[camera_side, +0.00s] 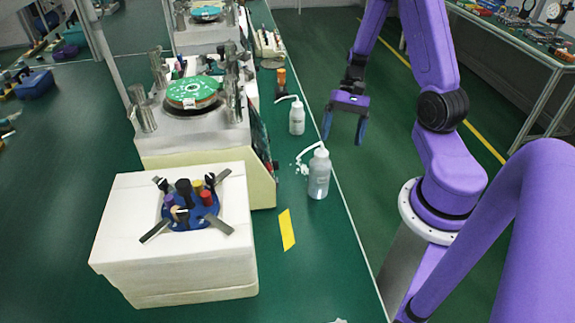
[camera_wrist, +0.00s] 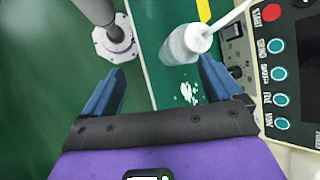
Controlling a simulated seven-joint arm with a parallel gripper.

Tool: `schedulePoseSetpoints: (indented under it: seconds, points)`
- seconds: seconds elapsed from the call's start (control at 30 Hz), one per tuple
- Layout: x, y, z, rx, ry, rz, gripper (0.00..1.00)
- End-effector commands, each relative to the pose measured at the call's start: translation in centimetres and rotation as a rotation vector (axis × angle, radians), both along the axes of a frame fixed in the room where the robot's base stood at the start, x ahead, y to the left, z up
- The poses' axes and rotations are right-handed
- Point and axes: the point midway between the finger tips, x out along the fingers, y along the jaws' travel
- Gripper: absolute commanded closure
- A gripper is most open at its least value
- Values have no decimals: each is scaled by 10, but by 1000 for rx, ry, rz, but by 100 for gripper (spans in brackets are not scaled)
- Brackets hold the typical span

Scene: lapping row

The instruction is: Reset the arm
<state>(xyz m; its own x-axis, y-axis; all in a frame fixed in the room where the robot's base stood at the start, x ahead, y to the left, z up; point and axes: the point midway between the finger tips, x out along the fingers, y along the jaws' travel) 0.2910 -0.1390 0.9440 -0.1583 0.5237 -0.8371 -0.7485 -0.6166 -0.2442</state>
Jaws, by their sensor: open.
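My gripper (camera_side: 344,124) hangs from my purple arm, fingers pointing down, in the upper middle of the side view. Its two blue fingers are apart with nothing between them. In the wrist view my gripper (camera_wrist: 160,85) also shows open, its fingers spread over the bench edge and green floor. The nearer white squeeze bottle (camera_side: 319,175) stands upright on the green bench, to the left of and nearer the camera than my gripper. In the wrist view a squeeze bottle (camera_wrist: 186,42) appears just beyond the right finger; I cannot tell any contact.
A second squeeze bottle (camera_side: 297,117) stands farther back. White bits (camera_wrist: 190,93) lie on the bench. A lapping machine with a green disc (camera_side: 193,89) and a white block with a blue tool holder (camera_side: 188,212) stand left. A button panel (camera_wrist: 276,70) is right. Open floor lies beyond the bench.

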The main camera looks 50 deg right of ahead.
Motion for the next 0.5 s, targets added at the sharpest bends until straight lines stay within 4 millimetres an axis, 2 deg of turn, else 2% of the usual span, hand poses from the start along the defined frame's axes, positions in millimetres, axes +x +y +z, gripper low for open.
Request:
schedulePoseSetpoints:
  seconds: [0.1,0.17,0.33,0.5]
  points:
    - [27,11,23,-148,-140,259,8]
    - [32,22,32,-183,-181,360,8]
    - [23,64,50,-202,-232,591,8]
    - [3,107,69,-217,-298,846,8]
